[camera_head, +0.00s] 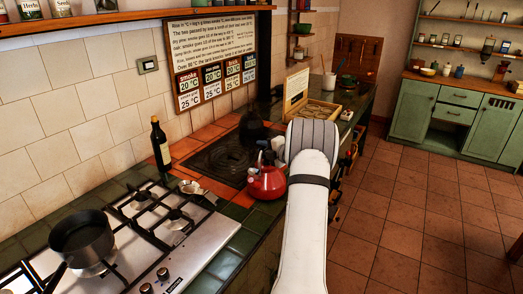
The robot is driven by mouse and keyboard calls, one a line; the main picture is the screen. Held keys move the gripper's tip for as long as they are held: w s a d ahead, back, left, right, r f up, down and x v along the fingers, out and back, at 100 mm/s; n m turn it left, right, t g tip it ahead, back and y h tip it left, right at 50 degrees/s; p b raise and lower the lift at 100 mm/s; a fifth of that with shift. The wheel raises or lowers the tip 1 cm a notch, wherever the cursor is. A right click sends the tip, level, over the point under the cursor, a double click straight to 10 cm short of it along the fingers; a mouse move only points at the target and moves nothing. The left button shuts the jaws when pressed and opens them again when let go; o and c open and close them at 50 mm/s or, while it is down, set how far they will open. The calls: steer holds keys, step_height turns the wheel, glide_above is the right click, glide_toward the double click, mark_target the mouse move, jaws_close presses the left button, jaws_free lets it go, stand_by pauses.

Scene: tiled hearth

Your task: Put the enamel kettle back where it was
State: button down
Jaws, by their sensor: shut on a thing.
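The red enamel kettle (266,183) is near the front edge of the counter, by the dark hearth plate (222,158). It looks upright. Whether its base touches the tiles or hangs just above them, I cannot tell. My white arm comes up from the bottom and bends over to the kettle's right. My gripper (277,148) is at the top of the kettle, shut on it near the handle. The fingers are mostly hidden by my arm and the kettle's top.
A dark bottle (161,146) stands to the left. A gas hob (215,235) with a black saucepan (82,238) fills the left front. An open wooden box (311,110) lies beyond my arm. Open floor is right.

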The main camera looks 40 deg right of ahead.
steer(key=shift+f, duration=0.4)
steer(key=shift+f, duration=0.15)
steer(key=c, duration=1.3)
jaws_free()
steer(key=shift+s, duration=0.1)
